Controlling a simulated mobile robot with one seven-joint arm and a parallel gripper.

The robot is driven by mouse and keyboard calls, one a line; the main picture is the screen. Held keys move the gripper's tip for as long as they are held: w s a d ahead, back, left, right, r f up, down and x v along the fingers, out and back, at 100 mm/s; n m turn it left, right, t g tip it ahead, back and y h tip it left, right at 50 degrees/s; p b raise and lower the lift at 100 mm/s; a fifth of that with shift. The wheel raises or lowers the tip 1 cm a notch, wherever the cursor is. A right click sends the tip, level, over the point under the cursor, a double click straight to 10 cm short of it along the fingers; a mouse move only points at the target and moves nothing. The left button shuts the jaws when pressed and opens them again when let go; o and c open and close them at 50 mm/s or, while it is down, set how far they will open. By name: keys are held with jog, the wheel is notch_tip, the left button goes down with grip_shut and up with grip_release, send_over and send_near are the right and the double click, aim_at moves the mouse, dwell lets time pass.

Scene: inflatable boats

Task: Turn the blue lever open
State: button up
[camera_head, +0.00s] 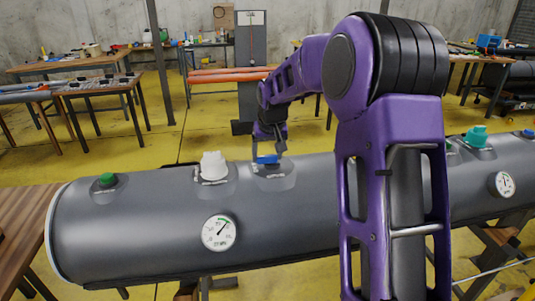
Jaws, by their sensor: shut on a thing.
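The blue lever (267,159) sits on a dark mount on top of the grey inflatable tube (135,225), right of a white ribbed cap. My gripper (268,153) points down at the lever from above. It is shut on the blue lever, with its fingers small and partly blending with the dark mount. The exact turn angle of the lever is hard to tell at this size. My purple arm comes from the right and hides part of the tube.
The white cap (213,165) stands close left of the lever, and a green cap (107,179) is farther left. A pressure gauge (219,232) is on the tube's front side. A teal valve (476,136) is at right. Workbenches stand behind, beyond open yellow floor.

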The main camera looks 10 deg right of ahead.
jog(key=shift+c, duration=1.2)
jog(key=shift+n, duration=0.3)
jog(key=n+p, duration=0.1)
jog(key=n+y+p, duration=0.1)
jog(key=n, duration=0.1)
jog(key=shift+s+d+r+y+p, duration=0.2)
jog(key=shift+d+y+p, duration=0.1)
jog(key=shift+p, duration=0.1)
jog(key=n+p, duration=0.1)
jog(key=n, duration=0.1)
jog(key=n+g+y+p, duration=0.1)
jog(key=n, duration=0.2)
jog(key=shift+s+d+f+y, duration=0.1)
jog(key=shift+s+d+y, duration=0.1)
jog(key=shift+y, duration=0.1)
jog(key=n, duration=0.1)
jog(key=n+g, duration=0.1)
jog(key=n, duration=0.1)
jog(key=n+y, duration=0.1)
jog(key=shift+d+f+g, duration=0.1)
jog(key=shift+d+g, duration=0.15)
jog(key=shift+g, duration=0.15)
jog(key=n, duration=0.1)
jog(key=n+g, duration=0.1)
jog(key=n, duration=0.3)
jog(key=shift+d+g, duration=0.35)
jog(key=shift+g, duration=0.05)
jog(key=shift+n, duration=0.3)
